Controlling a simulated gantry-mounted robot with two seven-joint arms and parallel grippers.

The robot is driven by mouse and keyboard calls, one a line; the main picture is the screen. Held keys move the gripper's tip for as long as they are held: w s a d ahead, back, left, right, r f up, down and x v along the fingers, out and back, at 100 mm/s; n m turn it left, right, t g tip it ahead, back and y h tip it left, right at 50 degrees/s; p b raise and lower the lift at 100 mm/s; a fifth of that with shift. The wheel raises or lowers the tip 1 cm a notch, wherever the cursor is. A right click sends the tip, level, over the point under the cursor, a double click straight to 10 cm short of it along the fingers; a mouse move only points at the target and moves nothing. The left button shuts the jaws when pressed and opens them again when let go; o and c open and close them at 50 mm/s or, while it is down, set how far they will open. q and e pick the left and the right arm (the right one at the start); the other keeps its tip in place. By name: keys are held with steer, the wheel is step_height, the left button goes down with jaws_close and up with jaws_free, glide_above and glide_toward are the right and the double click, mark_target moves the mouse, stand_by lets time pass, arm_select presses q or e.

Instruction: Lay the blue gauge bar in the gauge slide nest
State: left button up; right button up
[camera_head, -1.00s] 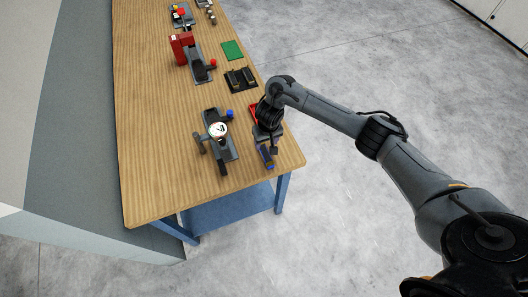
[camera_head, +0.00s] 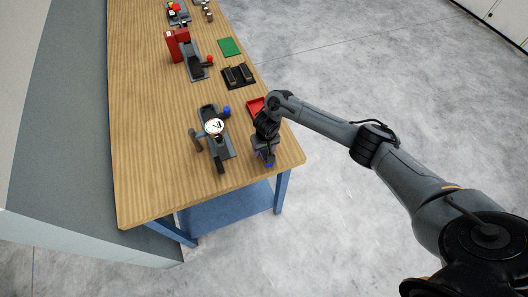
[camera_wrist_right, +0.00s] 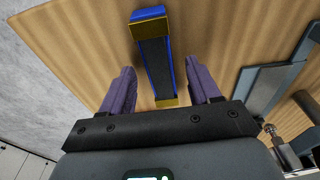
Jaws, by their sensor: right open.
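The blue gauge bar (camera_wrist_right: 153,62) lies on the wooden table, with brass-coloured ends and a dark middle. In the head view it is mostly hidden under my right gripper (camera_head: 265,156), with only bits of blue showing. My right gripper is open; in the right wrist view its two purple fingers stand apart, one on each side of the bar. The bar's far end reaches beyond the fingertips. A dark gauge fixture with a white dial (camera_head: 214,126) and a blue knob stands left of the gripper. I cannot make out its nest clearly. My left gripper is not in view.
A red tray (camera_head: 254,105) sits just behind my right gripper. Further back are a dark block holder (camera_head: 239,76), a green mat (camera_head: 229,47) and a red-and-grey fixture (camera_head: 188,55). The table's right and front edges are close to the gripper. The table's left side is clear.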

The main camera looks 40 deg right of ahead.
jaws_close()
steer(key=shift+r, duration=0.15)
